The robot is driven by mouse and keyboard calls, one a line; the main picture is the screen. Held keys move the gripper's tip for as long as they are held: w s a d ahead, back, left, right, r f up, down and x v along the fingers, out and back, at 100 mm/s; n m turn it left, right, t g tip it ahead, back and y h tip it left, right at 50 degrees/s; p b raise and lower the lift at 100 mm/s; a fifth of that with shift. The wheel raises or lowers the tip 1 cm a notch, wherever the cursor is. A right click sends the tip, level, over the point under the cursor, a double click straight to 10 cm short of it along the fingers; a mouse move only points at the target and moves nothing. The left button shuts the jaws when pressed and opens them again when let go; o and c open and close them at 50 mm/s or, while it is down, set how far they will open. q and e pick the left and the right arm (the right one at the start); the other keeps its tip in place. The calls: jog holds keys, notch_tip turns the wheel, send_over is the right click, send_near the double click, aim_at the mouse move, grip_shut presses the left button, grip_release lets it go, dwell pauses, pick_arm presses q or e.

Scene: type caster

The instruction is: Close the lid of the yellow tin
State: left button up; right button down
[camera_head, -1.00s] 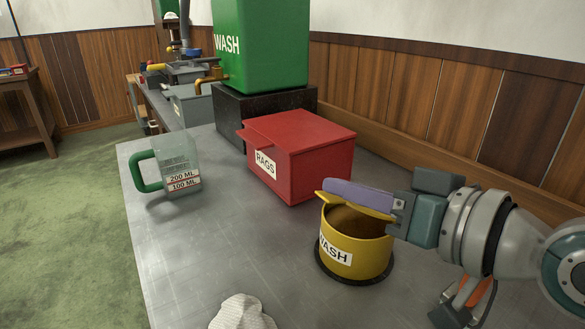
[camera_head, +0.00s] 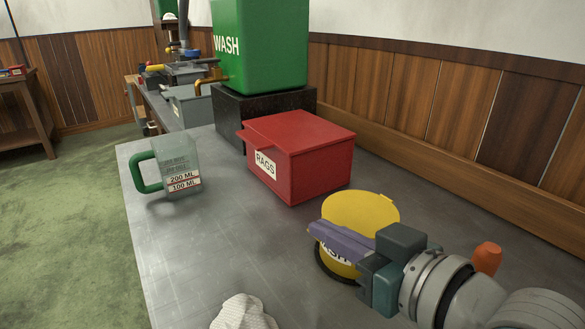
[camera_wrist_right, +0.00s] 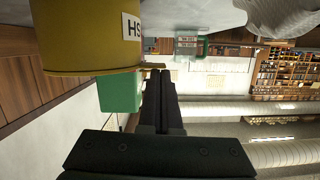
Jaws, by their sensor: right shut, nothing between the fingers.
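The yellow tin (camera_head: 340,266) stands upright on the grey bench, on a dark round base. Its yellow lid (camera_head: 362,209) lies over the mouth, flat or nearly so, with a small tab at its far right edge. The brown inside is hidden. I cannot tell whether a thin gap is left under the lid. My right gripper (camera_head: 318,230) is shut and empty, its purple fingers across the near side of the lid and covering part of the label. In the right wrist view the tin (camera_wrist_right: 85,40) appears upside down, with the shut fingers (camera_wrist_right: 160,78) close by its rim. My left gripper is out of view.
A red RAGS box (camera_head: 300,160) stands just behind the tin. A clear jug with a green handle (camera_head: 178,165) is at left, and a white cloth (camera_head: 243,313) at the front. A green WASH tank (camera_head: 262,45) stands farther back. The bench between jug and tin is clear.

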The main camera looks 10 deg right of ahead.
jog(key=shift+r, duration=0.1)
jog(key=s+d+r+p, duration=0.3)
jog(key=s+r+p, duration=0.2)
jog(key=s, duration=0.4)
jog(key=shift+r, duration=0.65)
